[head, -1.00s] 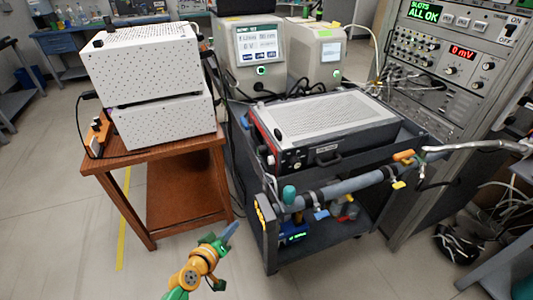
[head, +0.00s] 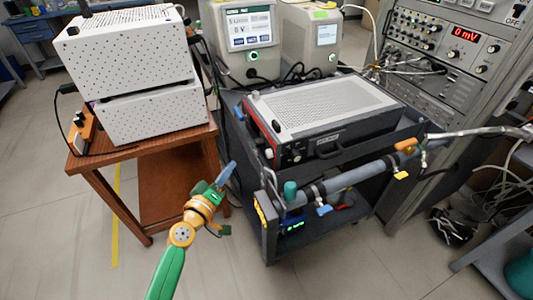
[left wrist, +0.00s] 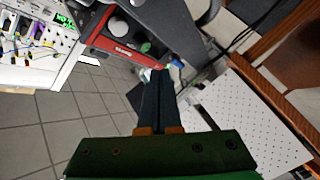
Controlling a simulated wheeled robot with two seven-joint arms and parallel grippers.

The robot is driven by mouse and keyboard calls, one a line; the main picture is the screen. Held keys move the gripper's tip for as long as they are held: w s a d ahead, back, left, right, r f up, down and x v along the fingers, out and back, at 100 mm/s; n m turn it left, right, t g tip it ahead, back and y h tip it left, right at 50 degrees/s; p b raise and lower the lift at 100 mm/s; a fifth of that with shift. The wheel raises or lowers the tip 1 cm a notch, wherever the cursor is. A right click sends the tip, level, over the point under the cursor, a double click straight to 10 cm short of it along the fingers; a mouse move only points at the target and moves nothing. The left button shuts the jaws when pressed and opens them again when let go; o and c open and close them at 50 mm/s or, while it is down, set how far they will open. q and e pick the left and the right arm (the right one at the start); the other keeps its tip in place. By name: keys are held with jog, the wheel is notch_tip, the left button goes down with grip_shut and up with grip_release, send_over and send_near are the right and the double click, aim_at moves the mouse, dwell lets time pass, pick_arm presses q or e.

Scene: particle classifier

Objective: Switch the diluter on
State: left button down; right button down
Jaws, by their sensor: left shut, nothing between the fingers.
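A grey instrument with a perforated lid (head: 325,108) lies on the dark cart and may be the diluter; its label is too small to read. It has a red side strip, and knobs and a handle on its dark front. A red panel (left wrist: 112,45) shows in the left wrist view, ahead and left of the fingertips. My left gripper (head: 226,172), with blue-grey fingers on a green and orange wrist, is shut and empty. It is in front of the cart's left edge, apart from the instrument. Its closed fingers (left wrist: 157,75) also show in the left wrist view. My right gripper is not in view.
White perforated boxes (head: 150,120) stand on a wooden table (head: 140,160) at left. A pipe with valves (head: 365,172) runs along the cart's front. Two screen units stand behind, and a grey rack (head: 455,85) is at right. The near floor is clear.

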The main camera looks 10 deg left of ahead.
aim_at(269, 154)
pick_arm(q)
jog(key=w+d, duration=0.4)
jog(key=d, duration=0.2)
jog(key=shift+d, duration=0.2)
jog(key=shift+w+d, duration=0.1)
jog(key=shift+w, duration=0.05)
dwell(1.8)
jog(key=shift+w+d+r, duration=0.1)
jog(key=shift+r, duration=0.45)
dwell(0.8)
jog(key=shift+r, duration=0.25)
dwell(0.7)
jog(key=shift+f+b, duration=0.2)
jog(key=shift+b, duration=0.1)
dwell(0.3)
jog(key=shift+a, duration=0.2)
jog(key=shift+s+a+f, duration=0.65)
jog(key=shift+s+f, duration=0.05)
jog(key=shift+s, duration=0.05)
